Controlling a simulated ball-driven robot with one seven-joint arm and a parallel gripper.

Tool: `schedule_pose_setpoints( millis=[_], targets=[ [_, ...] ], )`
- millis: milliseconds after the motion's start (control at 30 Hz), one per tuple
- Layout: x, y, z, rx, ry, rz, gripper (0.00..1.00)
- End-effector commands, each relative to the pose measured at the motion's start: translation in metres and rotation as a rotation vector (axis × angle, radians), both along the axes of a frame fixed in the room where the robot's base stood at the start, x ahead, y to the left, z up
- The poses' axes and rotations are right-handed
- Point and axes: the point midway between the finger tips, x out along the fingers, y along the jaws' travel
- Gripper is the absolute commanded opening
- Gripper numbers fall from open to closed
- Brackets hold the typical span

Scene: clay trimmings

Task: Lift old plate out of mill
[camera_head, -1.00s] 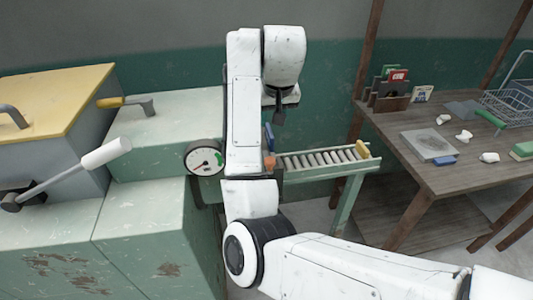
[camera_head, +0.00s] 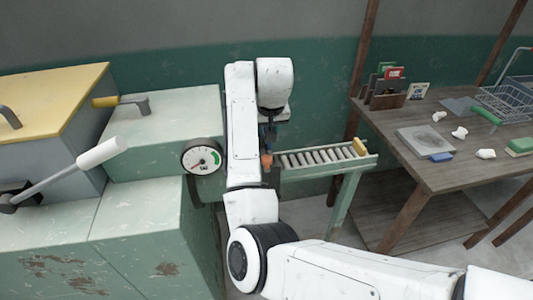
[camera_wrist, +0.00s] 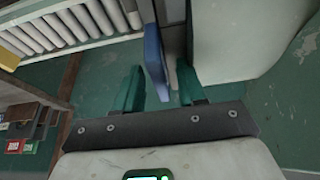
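The mill is the pale green machine (camera_head: 165,130) with a round dial (camera_head: 202,157) on its end, left of my arm. A thin blue upright piece shows in the wrist view (camera_wrist: 153,48), beside the pale machine side; it may be the old plate or its grip, I cannot tell. My gripper (camera_wrist: 160,66) has two dark green fingers, one on each side of the blue piece. Gaps show between the fingers and the piece, so it is open. In the head view my gripper (camera_head: 271,128) is small and partly hidden at the slot by the roller track.
A roller track (camera_head: 318,158) with a yellow end stop (camera_head: 360,147) runs right from the machine. An orange knob (camera_head: 267,161) is below my gripper. A wooden table (camera_head: 450,165) at right holds a slab, a wire basket and several small things. A lever (camera_head: 75,170) stands at left.

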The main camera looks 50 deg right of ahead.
Motion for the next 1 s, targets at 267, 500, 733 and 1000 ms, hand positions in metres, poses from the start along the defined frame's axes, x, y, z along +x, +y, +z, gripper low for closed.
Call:
schedule_pose_setpoints(
  millis=[267,500,733,1000],
  targets=[
    [-0.0001,0.0001,0.0003,0.000,0.000,0.000,0.13],
    [-0.0001,0.0001,0.0004,0.000,0.000,0.000,0.00],
    [-0.0001,0.0001,0.0004,0.000,0.000,0.000,0.00],
    [-0.0002,0.0001,0.0005,0.000,0.000,0.000,0.00]
  ],
)
